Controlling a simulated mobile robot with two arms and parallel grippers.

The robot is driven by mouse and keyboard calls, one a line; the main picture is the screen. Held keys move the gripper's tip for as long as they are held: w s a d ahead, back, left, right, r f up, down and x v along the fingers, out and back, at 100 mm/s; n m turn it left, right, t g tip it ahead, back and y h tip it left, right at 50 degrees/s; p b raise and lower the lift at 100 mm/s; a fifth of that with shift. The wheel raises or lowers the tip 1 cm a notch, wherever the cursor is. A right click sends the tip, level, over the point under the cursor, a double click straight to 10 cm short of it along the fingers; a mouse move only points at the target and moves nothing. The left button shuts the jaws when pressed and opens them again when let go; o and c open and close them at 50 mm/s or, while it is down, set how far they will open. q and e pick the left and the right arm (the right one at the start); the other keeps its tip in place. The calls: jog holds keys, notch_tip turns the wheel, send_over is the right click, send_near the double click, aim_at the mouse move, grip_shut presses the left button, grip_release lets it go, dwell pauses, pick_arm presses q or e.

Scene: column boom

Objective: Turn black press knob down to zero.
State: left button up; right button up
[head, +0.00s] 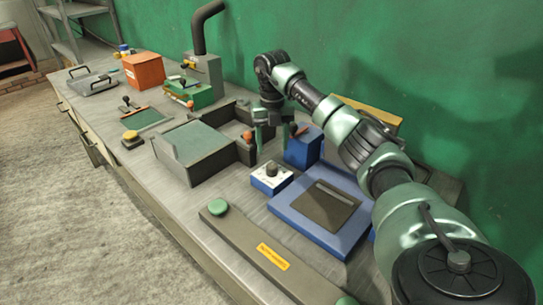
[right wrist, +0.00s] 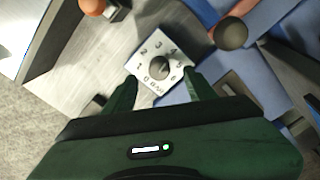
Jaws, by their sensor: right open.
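The black knob (head: 271,168) sits on the white dial face of a small blue box (head: 268,187) on the bench. In the right wrist view the knob (right wrist: 158,69) shows from above, ringed by printed numbers from 0 upward. Its pointer direction is too small to tell. My right gripper (head: 271,134) is open and empty, pointing down above and behind the knob. In the right wrist view its fingers (right wrist: 162,84) are spread to either side of the dial's lower part, apart from the knob. My left gripper is not in view.
A blue base with a dark plate (head: 325,206) lies right of the dial box, and a blue block (head: 303,147) stands behind it. A long grey bar with a green button (head: 218,207) lies in front.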

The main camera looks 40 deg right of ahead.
aim_at(272, 165)
jog(key=f, duration=0.2)
jog(key=s+a+f, duration=0.1)
jog(key=shift+p, duration=0.35)
jog(key=f, duration=0.3)
jog(key=shift+w+d+f, duration=0.2)
jog(key=shift+f, duration=0.2)
jog(key=shift+a, duration=0.1)
grip_shut()
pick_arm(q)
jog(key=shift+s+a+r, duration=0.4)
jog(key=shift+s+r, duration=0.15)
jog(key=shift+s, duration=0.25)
